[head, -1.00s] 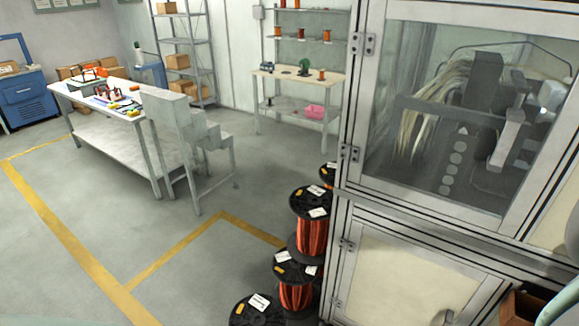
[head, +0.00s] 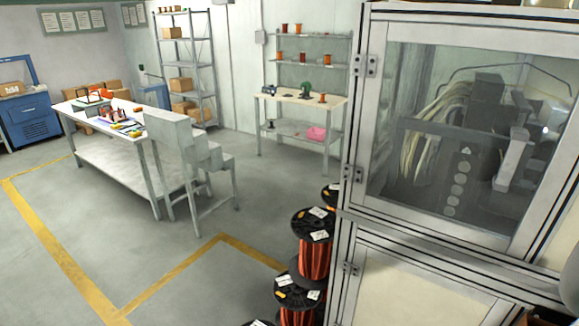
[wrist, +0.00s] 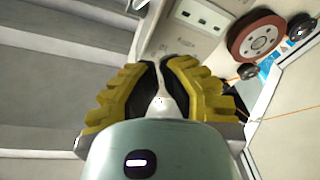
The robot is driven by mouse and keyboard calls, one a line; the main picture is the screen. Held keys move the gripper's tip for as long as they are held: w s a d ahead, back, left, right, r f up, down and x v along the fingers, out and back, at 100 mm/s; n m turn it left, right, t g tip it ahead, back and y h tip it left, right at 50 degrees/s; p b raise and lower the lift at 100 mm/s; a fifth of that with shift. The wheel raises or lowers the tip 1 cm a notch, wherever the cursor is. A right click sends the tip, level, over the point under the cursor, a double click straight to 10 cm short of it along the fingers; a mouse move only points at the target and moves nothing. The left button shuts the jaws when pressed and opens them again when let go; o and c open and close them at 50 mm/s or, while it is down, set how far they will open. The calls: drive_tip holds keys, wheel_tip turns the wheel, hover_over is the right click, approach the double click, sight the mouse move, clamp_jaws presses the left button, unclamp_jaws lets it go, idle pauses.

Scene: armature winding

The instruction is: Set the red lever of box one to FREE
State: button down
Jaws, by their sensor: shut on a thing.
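In the wrist view my gripper (wrist: 160,72) has yellow ridged pads and black inner fingers. It is shut on a small pale thing (wrist: 160,104), mostly hidden between the fingers, so I cannot tell what it is. Beyond the fingertips is a pale panel (wrist: 180,42) with a red-brown wheel (wrist: 255,36) and black rollers (wrist: 301,26). No red lever and no FREE marking can be made out in either view. I cannot tell which box is box one. My gripper is not in the head view.
In the head view a framed machine cabinet (head: 356,130) with a window stands at right. Copper wire spools (head: 314,258) are stacked beside it. A workbench (head: 120,165), grey steps (head: 185,150) and shelves (head: 325,102) stand farther back. The floor (head: 110,240) at left is clear.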

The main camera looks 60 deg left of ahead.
drive_tip(key=v, duration=0.6)
drive_tip(key=shift+r+p, duration=0.3)
drive_tip(key=shift+r, duration=0.35)
drive_tip(key=shift+w+a, duration=0.15)
drive_tip(key=shift+w, duration=0.05)
